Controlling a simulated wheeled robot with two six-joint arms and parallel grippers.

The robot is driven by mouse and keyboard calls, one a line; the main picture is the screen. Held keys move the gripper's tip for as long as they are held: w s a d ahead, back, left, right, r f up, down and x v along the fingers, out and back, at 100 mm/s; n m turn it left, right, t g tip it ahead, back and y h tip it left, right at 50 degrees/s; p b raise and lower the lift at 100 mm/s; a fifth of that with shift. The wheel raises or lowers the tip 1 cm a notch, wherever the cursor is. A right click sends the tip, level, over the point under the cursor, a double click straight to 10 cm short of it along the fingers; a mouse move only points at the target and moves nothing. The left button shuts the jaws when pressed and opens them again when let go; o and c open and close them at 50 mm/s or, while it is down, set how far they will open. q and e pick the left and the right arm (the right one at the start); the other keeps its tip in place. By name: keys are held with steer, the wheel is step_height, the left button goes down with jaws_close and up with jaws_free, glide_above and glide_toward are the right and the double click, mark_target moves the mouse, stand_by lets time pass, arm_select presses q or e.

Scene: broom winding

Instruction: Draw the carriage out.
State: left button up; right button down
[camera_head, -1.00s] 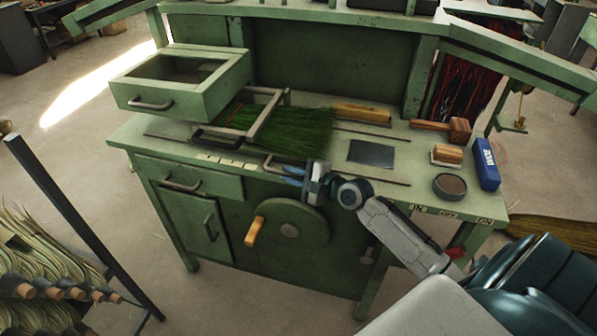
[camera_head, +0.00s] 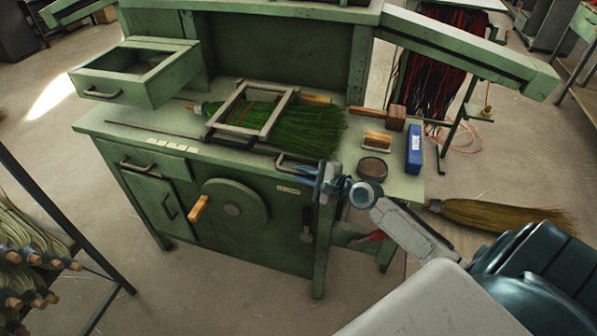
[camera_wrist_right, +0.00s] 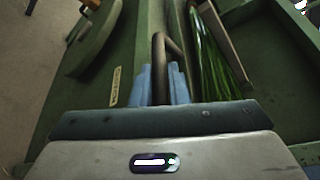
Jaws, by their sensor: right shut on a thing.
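The carriage (camera_head: 284,119) is a pale metal frame lying on the green bench top, around a green broom (camera_head: 312,130) whose bristles spread to the right. Its dark bar handle (camera_head: 284,157) sticks out at the bench's front edge. My right gripper (camera_head: 314,170) is shut on this handle in front of the bench. In the right wrist view the blue fingers (camera_wrist_right: 160,84) close around the handle (camera_wrist_right: 160,48), with green bristles (camera_wrist_right: 215,60) to the right. My left gripper is not in view.
A crank wheel (camera_head: 232,208) with an orange grip is on the front. A dark round tin (camera_head: 372,168), blue box (camera_head: 414,150) and wooden brush (camera_head: 377,140) lie right of the bristles.

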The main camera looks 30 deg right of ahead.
steer(key=shift+s+d+f, duration=0.1)
steer(key=shift+s+d, duration=0.4)
steer(key=shift+s, duration=0.1)
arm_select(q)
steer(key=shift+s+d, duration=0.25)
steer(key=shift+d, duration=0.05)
arm_select(e)
steer(key=c, duration=1.4)
jaws_free()
steer(key=shift+s+d, duration=0.1)
arm_select(q)
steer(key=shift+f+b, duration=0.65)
steer(key=shift+b, duration=0.05)
arm_select(e)
steer(key=v, duration=1.1)
